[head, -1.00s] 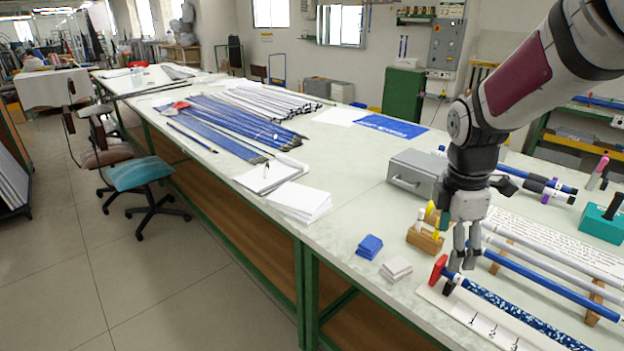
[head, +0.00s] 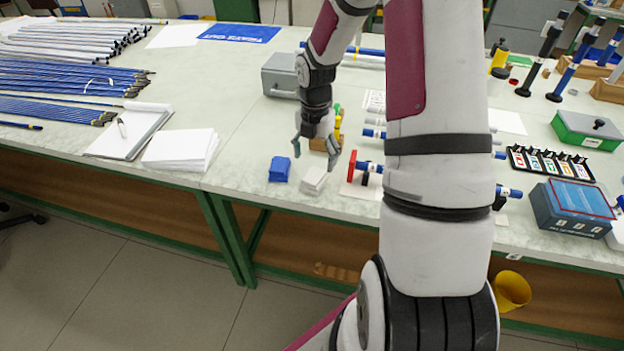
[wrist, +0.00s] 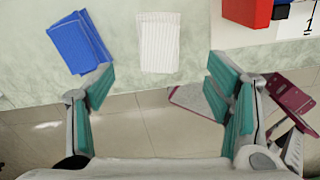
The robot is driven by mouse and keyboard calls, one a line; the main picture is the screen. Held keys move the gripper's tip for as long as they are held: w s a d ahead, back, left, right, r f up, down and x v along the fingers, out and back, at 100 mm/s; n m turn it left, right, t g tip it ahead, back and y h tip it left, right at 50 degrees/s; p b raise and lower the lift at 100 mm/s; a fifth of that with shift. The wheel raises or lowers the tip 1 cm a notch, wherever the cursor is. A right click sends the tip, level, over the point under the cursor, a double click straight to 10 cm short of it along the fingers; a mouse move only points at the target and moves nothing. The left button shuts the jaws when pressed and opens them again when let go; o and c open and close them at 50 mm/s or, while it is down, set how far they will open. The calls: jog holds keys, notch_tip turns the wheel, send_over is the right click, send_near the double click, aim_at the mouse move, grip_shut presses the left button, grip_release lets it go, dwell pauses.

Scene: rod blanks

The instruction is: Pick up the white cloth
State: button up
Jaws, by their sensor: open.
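The white cloth (head: 314,180) is a small folded stack lying on the table near its front edge. In the wrist view the white cloth (wrist: 160,42) shows a ribbed surface and lies ahead of the fingers, about midway between them. My gripper (head: 316,150) is above the table, just over and behind the cloth in the head view. In the wrist view my gripper (wrist: 158,80) has its two fingers spread wide with nothing between them. The gap between fingers and cloth is hard to judge.
A blue folded cloth (head: 280,169) lies just left of the white one; it also shows in the wrist view (wrist: 79,42). A red block (wrist: 247,11) stands close on the right. White paper (head: 181,150) lies farther left.

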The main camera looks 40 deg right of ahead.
aim_at(314, 175)
jog(key=shift+w+f, duration=0.2)
jog(key=shift+f, duration=3.65)
jog(key=c, duration=1.2)
